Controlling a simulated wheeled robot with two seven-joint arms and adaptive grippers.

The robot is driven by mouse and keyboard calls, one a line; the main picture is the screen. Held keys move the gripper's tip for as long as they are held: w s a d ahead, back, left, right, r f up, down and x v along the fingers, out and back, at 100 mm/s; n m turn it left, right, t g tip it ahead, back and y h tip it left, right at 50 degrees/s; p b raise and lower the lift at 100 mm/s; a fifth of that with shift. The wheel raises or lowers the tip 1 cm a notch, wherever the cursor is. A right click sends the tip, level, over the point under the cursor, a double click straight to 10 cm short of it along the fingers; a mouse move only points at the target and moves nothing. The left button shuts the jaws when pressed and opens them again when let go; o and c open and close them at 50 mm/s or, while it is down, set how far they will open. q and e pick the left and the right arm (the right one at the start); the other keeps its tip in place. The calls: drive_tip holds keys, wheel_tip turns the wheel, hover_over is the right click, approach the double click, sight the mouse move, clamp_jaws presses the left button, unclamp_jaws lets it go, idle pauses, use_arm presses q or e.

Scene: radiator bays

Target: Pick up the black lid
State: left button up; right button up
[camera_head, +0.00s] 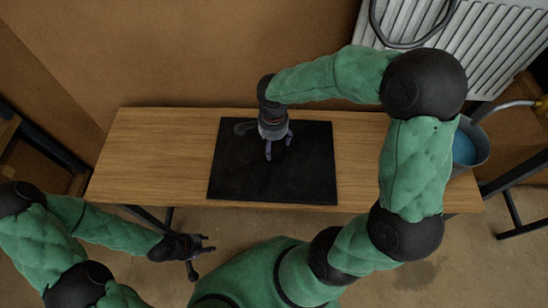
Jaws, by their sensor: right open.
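A flat black rectangular mat or panel (300,180) lies on the wooden table (150,160). A small dark item (244,128) shows at its back edge, just left of my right gripper; it may be the black lid, but dark on dark I cannot tell its shape. My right gripper (279,146) points down over the back middle of the black mat, fingers apart and empty. I cannot tell its height above the mat. My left gripper (206,254) is below the table's front edge, left of middle, fingers spread and empty.
A grey bucket with a blue inside (465,149) stands at the table's right end. A white radiator (490,40) is at the back right. Dark metal frames (520,205) stand at the right. The table left of the black mat is clear.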

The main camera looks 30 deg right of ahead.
sight(274, 152)
drive_tip(key=f, duration=0.2)
drive_tip(key=f+b, duration=0.1)
drive_tip(key=f, duration=0.1)
drive_tip(key=f+b, duration=0.1)
drive_tip(key=f, duration=0.1)
drive_tip(key=shift+w+d+f, duration=0.2)
drive_tip(key=shift+d+f, duration=0.05)
drive_tip(key=shift+r, duration=0.1)
clamp_jaws()
drive_tip(key=shift+r, duration=0.1)
